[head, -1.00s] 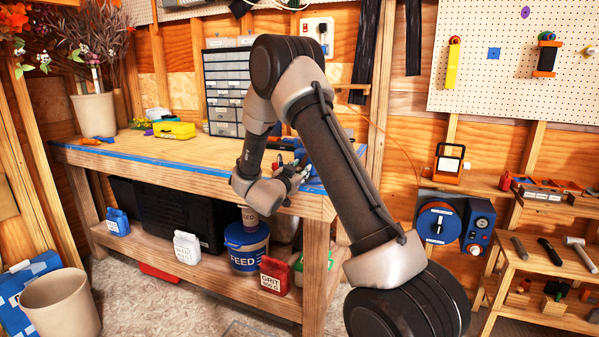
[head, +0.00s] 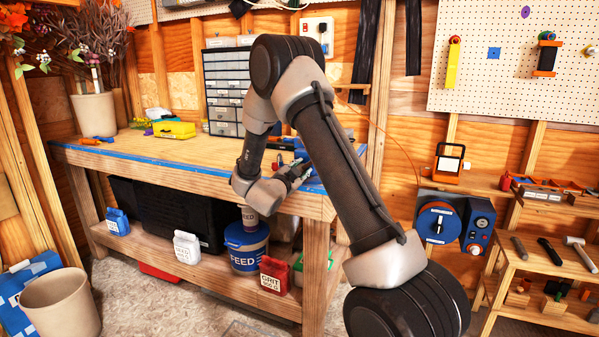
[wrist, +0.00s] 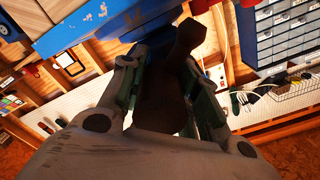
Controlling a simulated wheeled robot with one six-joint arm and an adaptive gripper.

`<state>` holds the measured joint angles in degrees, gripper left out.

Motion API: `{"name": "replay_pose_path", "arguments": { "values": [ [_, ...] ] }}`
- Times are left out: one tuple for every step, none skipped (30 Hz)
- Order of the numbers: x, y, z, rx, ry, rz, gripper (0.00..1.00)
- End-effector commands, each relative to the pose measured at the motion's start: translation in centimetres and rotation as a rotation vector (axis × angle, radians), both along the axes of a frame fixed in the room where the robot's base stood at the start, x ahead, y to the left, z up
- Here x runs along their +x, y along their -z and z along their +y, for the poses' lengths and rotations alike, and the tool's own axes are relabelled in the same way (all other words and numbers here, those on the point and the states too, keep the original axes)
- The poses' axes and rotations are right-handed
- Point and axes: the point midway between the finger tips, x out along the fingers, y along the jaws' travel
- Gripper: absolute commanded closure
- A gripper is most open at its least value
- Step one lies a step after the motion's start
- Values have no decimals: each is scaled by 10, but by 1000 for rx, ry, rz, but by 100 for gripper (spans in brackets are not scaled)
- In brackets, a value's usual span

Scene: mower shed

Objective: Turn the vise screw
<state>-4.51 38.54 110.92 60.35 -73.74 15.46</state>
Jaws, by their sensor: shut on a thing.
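The blue vise (head: 304,150) stands at the right end of the workbench, mostly hidden behind my arm in the head view. In the wrist view its blue body (wrist: 115,28) fills the top. A dark brown bar with a thicker end, which looks like the vise screw's handle (wrist: 186,42), runs between my fingers. My gripper (head: 294,176) is at the bench's front edge, beside the vise. In the wrist view my gripper (wrist: 160,75) is shut on this dark bar, with a finger on each side. The exact contact is in shadow.
The workbench (head: 200,150) has a yellow box (head: 174,130), a plant pot (head: 94,114) and a drawer cabinet (head: 224,90) on top. A feed bucket (head: 246,247) and a red grit bag (head: 275,276) stand on the shelf below my gripper. A tool shelf (head: 545,265) is at right.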

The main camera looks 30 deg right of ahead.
Motion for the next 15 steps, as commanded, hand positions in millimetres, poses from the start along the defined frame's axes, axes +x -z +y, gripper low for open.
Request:
{"name": "replay_pose_path", "arguments": {
  "values": [
    [0, 0, 0, 26, 0, -34, 92],
    [-1, 0, 0, 44, 0, -57, 92],
    [-1, 0, 0, 67, 0, -86, 92],
    [-1, 0, 0, 85, 0, -109, 92],
    [-1, 0, 0, 103, 1, -130, 92],
    [-1, 0, 0, 125, 1, -160, 92],
    [-1, 0, 0, 143, 1, -182, 92],
    [-1, 0, 0, 159, 2, -204, 92],
    [-1, 0, 0, 181, 1, -231, 92],
    [-1, 0, 0, 198, 1, -253, 92],
    [-1, 1, 0, 213, 1, -272, 92],
    [-1, 1, 0, 234, 1, -298, 92],
    [-1, 1, 0, 248, 1, -317, 92],
    [-1, 1, 0, 262, 1, -335, 92],
    [-1, 1, 0, 280, 1, -357, 92]
  ]
}}
